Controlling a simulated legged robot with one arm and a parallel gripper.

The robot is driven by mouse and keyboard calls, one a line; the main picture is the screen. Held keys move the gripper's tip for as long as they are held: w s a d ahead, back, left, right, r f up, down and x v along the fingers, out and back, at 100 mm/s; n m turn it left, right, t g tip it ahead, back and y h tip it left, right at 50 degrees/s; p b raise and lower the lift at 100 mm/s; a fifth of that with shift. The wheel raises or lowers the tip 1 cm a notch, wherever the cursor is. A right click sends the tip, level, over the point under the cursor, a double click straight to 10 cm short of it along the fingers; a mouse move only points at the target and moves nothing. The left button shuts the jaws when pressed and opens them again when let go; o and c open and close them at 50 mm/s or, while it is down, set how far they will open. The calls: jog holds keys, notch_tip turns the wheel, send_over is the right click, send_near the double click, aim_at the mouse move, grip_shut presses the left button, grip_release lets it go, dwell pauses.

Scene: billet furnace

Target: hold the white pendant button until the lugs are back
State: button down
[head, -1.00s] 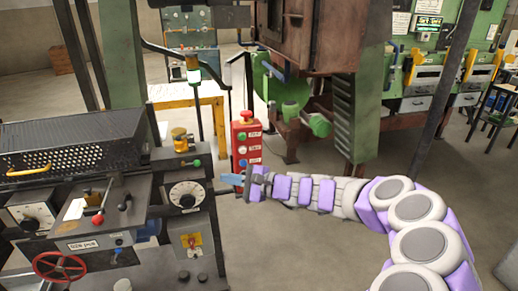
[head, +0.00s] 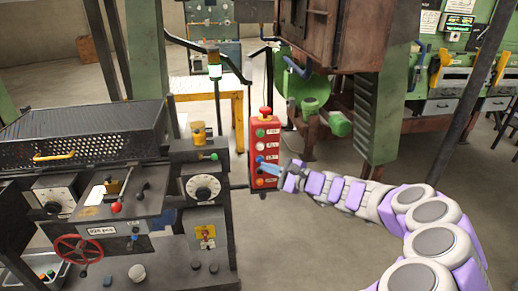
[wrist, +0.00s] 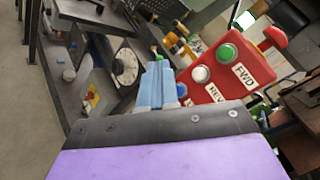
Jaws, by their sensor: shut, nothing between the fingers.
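The red pendant box (head: 268,144) stands upright at mid-picture in the head view, with a red mushroom knob on top and a column of coloured buttons. Its white button (head: 260,146) is below the green one. In the wrist view, the white button (wrist: 201,74) sits beside the REV label, to the right of the fingertips. My gripper (head: 262,166) is shut and empty, its light blue fingers over the pendant's lower face, near the blue button. The fingers also show in the wrist view (wrist: 158,66), apart from the white button in the picture. I cannot make out the lugs.
A dark machine console (head: 120,190) with dials and a red handwheel (head: 78,249) stands left of the pendant. A rusty furnace body (head: 335,35) and green column (head: 385,100) stand behind on the right.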

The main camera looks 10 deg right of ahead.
aim_at(260, 147)
jog(key=shift+w+d+p, duration=0.2)
jog(key=shift+w+p, duration=0.35)
jog(key=shift+w, duration=1.3)
jog(key=shift+w+d+p, duration=0.2)
jog(key=shift+w+p, duration=0.35)
jog(key=shift+w, duration=1.3)
jog(key=shift+a, duration=0.3)
jog(key=shift+d, duration=0.15)
jog(key=shift+w, duration=0.1)
jog(key=shift+w+r, duration=0.1)
jog(key=shift+w, duration=0.2)
jog(key=shift+w+p, duration=0.3)
jog(key=shift+w, duration=0.15)
dwell(3.0)
